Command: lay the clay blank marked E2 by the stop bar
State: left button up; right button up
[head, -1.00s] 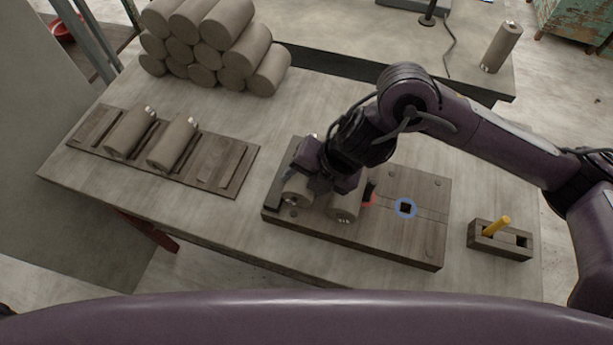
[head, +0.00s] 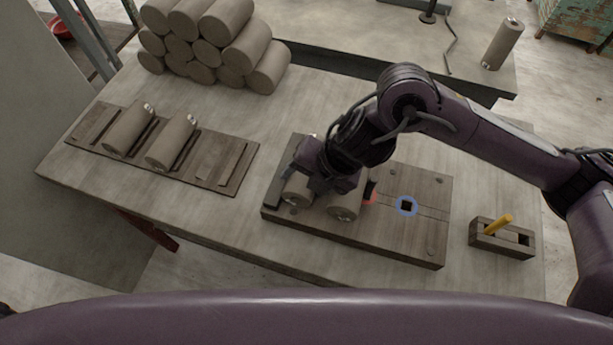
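Two grey clay blanks lie side by side on the wooden board, a left one (head: 296,192) and a right one (head: 344,206). My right gripper (head: 322,182) is down at these blanks and hides their upper parts. I cannot tell whether its fingers are open or closed on one of them. A dark bar (head: 277,189) along the board's left end looks like the stop bar, close to the left blank. Two more blanks (head: 129,129) (head: 171,142) lie on the slatted rack at left. No E2 marking is readable. My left gripper is not in view.
The board (head: 420,235) has a blue ring (head: 406,205) around a dark square, and its right part is clear. A small wooden holder (head: 487,240) with a yellow peg stands at right. Several blanks (head: 207,52) are stacked at the back left.

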jog(key=o, duration=0.4)
jog(key=shift+s+f, duration=0.1)
jog(key=shift+f, duration=0.05)
